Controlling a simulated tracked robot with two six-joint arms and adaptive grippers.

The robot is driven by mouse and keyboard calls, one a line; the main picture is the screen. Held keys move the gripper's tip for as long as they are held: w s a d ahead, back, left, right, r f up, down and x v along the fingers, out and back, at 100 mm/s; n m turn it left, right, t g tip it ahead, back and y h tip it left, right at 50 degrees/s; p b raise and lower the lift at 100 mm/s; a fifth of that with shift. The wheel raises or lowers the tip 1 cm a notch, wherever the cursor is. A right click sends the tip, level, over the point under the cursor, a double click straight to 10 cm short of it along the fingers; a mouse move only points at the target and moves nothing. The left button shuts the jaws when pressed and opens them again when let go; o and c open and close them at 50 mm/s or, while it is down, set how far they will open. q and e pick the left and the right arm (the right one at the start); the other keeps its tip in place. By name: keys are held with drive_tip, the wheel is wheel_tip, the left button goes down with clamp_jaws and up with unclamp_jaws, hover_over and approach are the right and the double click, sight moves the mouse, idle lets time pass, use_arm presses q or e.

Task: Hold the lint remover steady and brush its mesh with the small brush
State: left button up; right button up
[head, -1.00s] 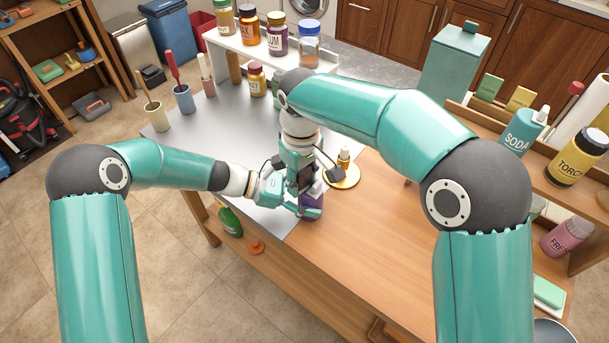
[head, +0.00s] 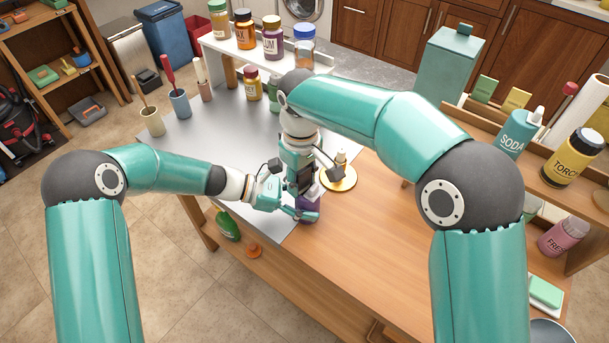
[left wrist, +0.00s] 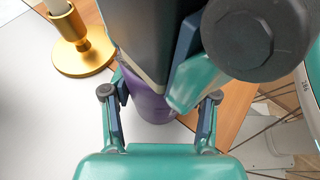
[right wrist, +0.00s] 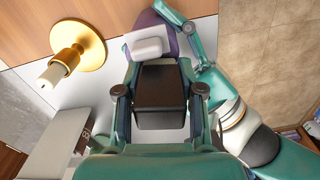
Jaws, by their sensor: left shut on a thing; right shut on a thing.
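The purple lint remover (head: 308,210) is low over the front of the table, mostly hidden by my grippers. My left gripper (head: 298,212) is shut on it from the left; the purple body (left wrist: 152,103) shows between its fingers in the left wrist view. My right gripper (head: 304,188) points down from above and is shut on the small brush. In the right wrist view, the brush's dark block (right wrist: 160,95) is between the fingers, with a pale part (right wrist: 148,48) against or just over the lint remover (right wrist: 152,22). I cannot tell whether they touch; the mesh is hidden.
A gold candle holder (head: 338,182) stands close behind and right of my grippers. Several jars stand on and by a white shelf (head: 262,70) at the back. Cups with brushes (head: 180,102) stand at the back left. The table's right front (head: 375,260) is clear.

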drive_tip(key=shift+s+a, duration=0.2)
drive_tip(key=shift+s, duration=0.05)
drive_tip(key=shift+w+d, duration=0.7)
drive_tip(key=shift+w, duration=0.25)
drive_tip(key=shift+s+a+f, duration=0.15)
drive_tip(key=shift+s+a, duration=0.55)
drive_tip(key=shift+s, duration=0.25)
drive_tip(key=shift+w+d, duration=0.7)
drive_tip(key=shift+w, duration=0.2)
drive_tip(key=shift+r, duration=2.65)
drive_tip(key=shift+f, duration=0.2)
